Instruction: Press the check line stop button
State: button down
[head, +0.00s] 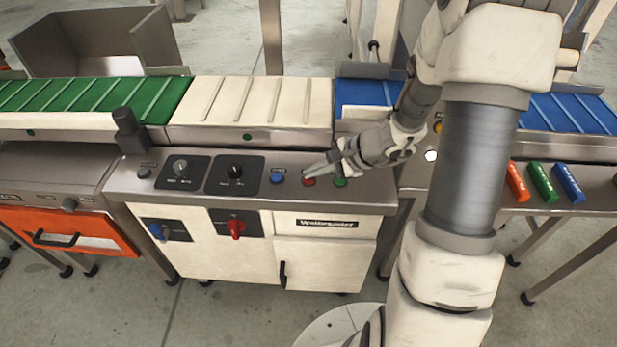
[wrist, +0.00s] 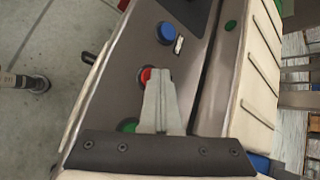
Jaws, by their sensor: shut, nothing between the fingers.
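A red button (head: 309,182) sits on the sloped grey control panel (head: 200,205), between a blue button (head: 277,180) and a green button (head: 341,183). My gripper (head: 312,172) is shut and empty, with its fingertips right at the red button. In the wrist view the closed fingertips (wrist: 157,73) partly cover the red button (wrist: 146,75), whose left side still shows. The blue button (wrist: 165,32) lies beyond the tips, and the green button (wrist: 127,125) is partly hidden beside the fingers. I cannot tell whether the tips touch the red button.
Two black dials (head: 235,172) and a dark button (head: 144,172) are left on the panel. A dark post (head: 129,130) stands at its back left. Green (head: 85,97), cream (head: 250,102) and blue (head: 565,112) belts run behind. Three coloured blocks (head: 542,182) lie at right.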

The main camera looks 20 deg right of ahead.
aim_at(314, 180)
jog(key=shift+r+p, duration=0.5)
jog(key=shift+r, duration=0.35)
jog(key=shift+r+p, duration=1.8)
jog(key=shift+r, duration=0.65)
